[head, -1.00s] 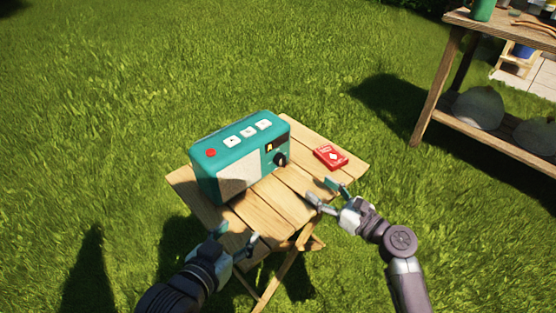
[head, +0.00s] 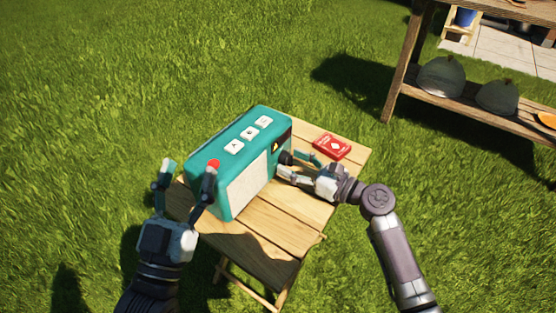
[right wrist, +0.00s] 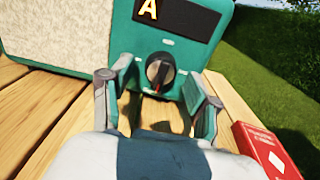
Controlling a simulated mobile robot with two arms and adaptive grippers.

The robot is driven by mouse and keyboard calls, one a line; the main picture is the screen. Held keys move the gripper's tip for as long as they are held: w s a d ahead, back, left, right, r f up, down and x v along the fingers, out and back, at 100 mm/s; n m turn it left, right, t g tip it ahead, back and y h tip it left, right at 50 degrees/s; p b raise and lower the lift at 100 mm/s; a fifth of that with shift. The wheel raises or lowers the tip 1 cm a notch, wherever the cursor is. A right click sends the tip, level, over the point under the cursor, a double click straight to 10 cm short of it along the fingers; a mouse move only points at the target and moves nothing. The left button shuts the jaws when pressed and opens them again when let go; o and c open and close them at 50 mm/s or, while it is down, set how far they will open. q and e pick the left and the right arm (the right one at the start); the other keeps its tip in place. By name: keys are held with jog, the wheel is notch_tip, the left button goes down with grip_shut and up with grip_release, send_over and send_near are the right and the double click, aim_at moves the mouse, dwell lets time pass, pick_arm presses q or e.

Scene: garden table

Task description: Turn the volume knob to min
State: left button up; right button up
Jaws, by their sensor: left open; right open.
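A teal radio (head: 225,178) with a pale speaker panel stands on a small wooden folding table (head: 268,238). My right gripper (head: 296,167) is open in front of the knob. In the right wrist view its fingers (right wrist: 157,80) stand on either side of the knob, apart from it. My left gripper (head: 189,172) is open and empty at the radio's left end, near the red button.
A red card box (head: 332,146) lies on the table just beyond my right gripper. White buttons (head: 248,134) and a red button (head: 213,163) are on the radio's top. A wooden shelf (head: 460,99) with dark round objects stands at the upper right. Grass surrounds the table.

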jog(key=shift+w+a, duration=0.15)
jog(key=shift+a, duration=0.05)
pick_arm(q)
jog(key=shift+s+a+r+t, duration=0.1)
jog(key=shift+a+r+t, duration=0.2)
jog(key=shift+r, duration=0.1)
pick_arm(e)
jog(key=c, duration=1.2)
jog(key=shift+o, duration=0.2)
jog(key=shift+n, duration=0.3)
